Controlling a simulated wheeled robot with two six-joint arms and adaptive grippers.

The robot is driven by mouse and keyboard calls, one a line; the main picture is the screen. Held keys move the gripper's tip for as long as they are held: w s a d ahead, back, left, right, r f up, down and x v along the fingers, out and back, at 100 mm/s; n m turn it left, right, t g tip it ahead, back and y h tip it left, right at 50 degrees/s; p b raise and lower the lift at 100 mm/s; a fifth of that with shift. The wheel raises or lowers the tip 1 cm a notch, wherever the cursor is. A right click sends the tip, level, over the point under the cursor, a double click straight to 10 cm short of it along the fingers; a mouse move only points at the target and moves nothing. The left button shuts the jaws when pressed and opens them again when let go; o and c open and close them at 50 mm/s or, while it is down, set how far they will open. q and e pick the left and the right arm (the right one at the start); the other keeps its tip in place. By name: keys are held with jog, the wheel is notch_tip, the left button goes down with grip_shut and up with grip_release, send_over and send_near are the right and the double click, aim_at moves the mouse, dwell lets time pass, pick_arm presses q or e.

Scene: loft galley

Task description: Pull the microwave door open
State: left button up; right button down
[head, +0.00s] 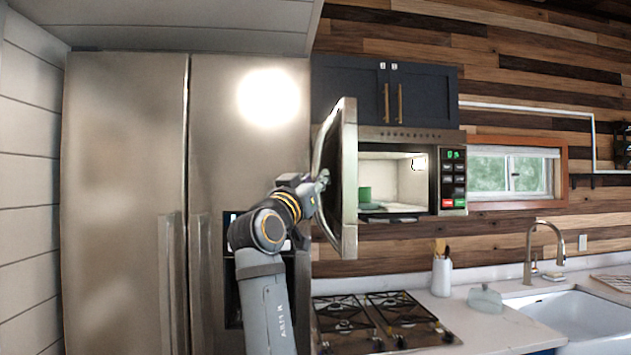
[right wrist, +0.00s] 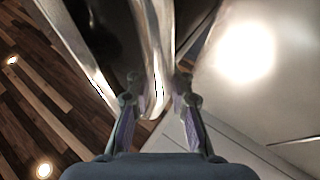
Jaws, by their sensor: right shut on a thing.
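The microwave (head: 398,134) is mounted under dark wall cabinets, with its lit cavity showing a green mug (head: 364,195). Its door (head: 348,178) stands swung wide open toward me, hinged at the left and seen almost edge-on. My right gripper (head: 322,183) is at the outer face of the door, on its left side. In the right wrist view the door handle (right wrist: 158,75) runs as a bright metal bar between the two fingers of my right gripper (right wrist: 157,95), which is shut on it. My left gripper is not in view.
A steel refrigerator (head: 125,200) stands close on the left, just behind my right arm. A gas cooktop (head: 375,318) lies below the microwave. A utensil crock (head: 441,275), a glass dish (head: 485,299) and a sink (head: 580,315) are on the counter at the right.

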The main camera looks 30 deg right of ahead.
jog(key=c, duration=1.7)
grip_release()
jog(key=shift+f, duration=0.1)
jog(key=o, duration=0.5)
jog(key=shift+s+a+r, duration=0.25)
jog(key=shift+s, duration=0.1)
jog(key=shift+w+d, duration=0.1)
